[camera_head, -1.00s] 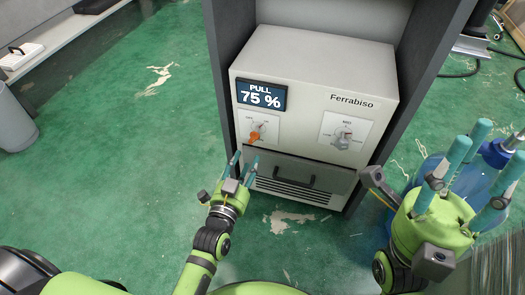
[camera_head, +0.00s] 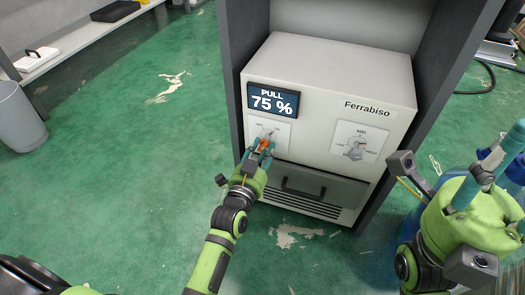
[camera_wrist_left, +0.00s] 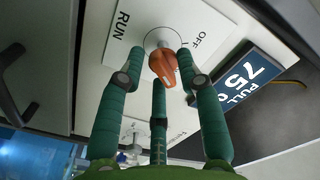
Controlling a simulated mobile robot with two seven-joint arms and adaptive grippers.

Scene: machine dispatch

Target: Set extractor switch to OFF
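The extractor switch is an orange knob (camera_head: 267,144) on a white plate at the left of the machine's front, below a display reading "PULL 75 %". In the left wrist view the orange knob (camera_wrist_left: 163,66) lies between the labels RUN, at left, and OFF, at right. I cannot tell which one it points to. My left gripper (camera_head: 260,156) is at the knob, its three teal fingers (camera_wrist_left: 158,85) spread around it. The right finger looks very close to the knob; contact is unclear. My right gripper (camera_head: 488,172) is at the right, fingers apart, partly cut off.
A second, grey knob (camera_head: 356,148) sits on a plate at the machine's right. A drawer with a dark handle (camera_head: 304,190) is below the knobs. The cabinet's dark side walls (camera_head: 233,75) flank the machine. Green floor is open at left.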

